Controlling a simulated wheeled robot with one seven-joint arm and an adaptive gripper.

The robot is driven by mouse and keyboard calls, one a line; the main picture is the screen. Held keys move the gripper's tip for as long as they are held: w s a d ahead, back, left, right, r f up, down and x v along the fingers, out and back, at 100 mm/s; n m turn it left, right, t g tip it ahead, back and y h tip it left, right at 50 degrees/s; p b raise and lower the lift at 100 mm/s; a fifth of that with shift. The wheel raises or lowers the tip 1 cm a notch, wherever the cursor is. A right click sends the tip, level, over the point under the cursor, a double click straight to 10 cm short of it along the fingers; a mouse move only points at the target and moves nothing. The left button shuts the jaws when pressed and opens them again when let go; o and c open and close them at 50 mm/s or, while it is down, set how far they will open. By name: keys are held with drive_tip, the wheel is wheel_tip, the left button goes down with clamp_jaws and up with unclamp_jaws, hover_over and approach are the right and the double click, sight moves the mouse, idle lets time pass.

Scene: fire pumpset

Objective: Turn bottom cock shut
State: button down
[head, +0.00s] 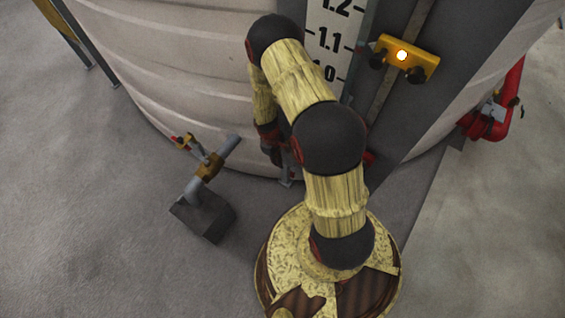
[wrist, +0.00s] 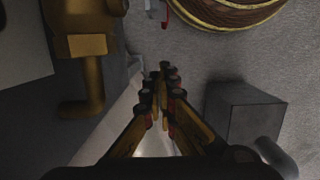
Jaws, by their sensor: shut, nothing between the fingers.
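In the wrist view a brass fitting (wrist: 82,60) with a bent stub stands close at the left; it looks like a cock body, but I cannot tell if it is the bottom cock. My gripper (wrist: 167,72) is shut and empty, apart from the brass fitting and to its right. In the head view my gripper (head: 278,153) is low beside the tank, partly hidden by my arm. Left of it a brass cock (head: 210,167) with a red handle (head: 184,143) sits on a grey pipe from the tank. My arm hides the tank foot behind it.
A dark grey block (head: 203,216) stands on the floor under the pipe; it also shows right of my gripper in the wrist view (wrist: 242,112).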

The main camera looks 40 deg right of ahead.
wheel_tip(320, 180, up, 10)
drive_tip(key=w+p, duration=0.2)
drive_tip(key=p, duration=0.1)
drive_tip(key=shift+a+f+p, duration=0.15)
drive_tip(key=shift+a+p, duration=0.25)
